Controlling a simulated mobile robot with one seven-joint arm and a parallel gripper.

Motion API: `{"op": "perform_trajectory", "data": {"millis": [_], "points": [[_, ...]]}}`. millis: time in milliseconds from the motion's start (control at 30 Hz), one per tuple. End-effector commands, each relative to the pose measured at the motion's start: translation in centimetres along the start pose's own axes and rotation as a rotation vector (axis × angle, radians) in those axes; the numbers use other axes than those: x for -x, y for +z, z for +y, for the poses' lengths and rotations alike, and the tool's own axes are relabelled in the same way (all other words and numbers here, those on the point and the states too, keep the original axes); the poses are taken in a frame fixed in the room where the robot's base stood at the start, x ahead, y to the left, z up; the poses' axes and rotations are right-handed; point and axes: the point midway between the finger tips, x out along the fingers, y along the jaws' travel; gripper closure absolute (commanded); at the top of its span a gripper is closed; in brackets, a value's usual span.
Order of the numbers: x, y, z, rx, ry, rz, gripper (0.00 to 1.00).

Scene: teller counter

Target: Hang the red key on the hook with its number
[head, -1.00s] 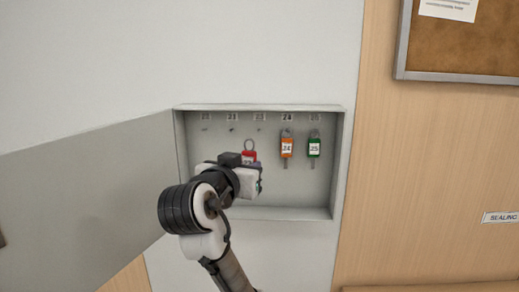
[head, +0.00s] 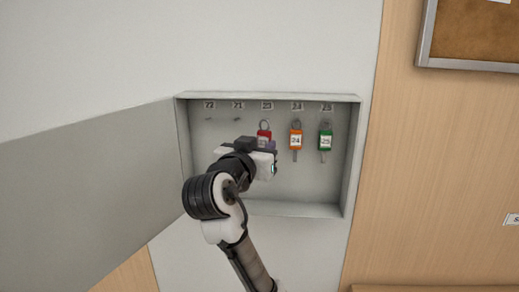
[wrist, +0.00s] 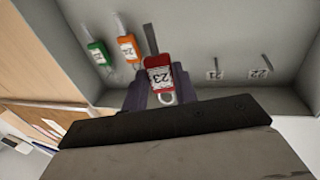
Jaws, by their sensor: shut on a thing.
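The red key (head: 264,130) carries a white label that reads 23 in the wrist view (wrist: 159,64). My gripper (head: 263,145) is shut on its tag, with one dark finger on each side of it in the wrist view (wrist: 160,86). The key's ring points up in the head view, just below the number 23 (head: 267,106) inside the key cabinet (head: 268,97). My gripper covers the key's lower part there. The hook under 23 is not clear behind the ring, and I cannot tell whether the ring is around it.
An orange key (head: 296,139) labelled 24 and a green key (head: 325,141) labelled 25 hang close to the right. The hooks under 22 (head: 209,105) and 21 (head: 238,105) at left are bare. The cabinet door (head: 100,195) stands open at left.

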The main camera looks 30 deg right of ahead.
Motion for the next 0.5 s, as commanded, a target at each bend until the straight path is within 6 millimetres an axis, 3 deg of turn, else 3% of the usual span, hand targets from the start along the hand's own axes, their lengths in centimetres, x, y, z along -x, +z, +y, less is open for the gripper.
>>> {"op": "perform_trajectory", "data": {"millis": [500], "points": [[-3.0,0.2,-0.8,0.002,0.002,-0.001,0.94]]}}
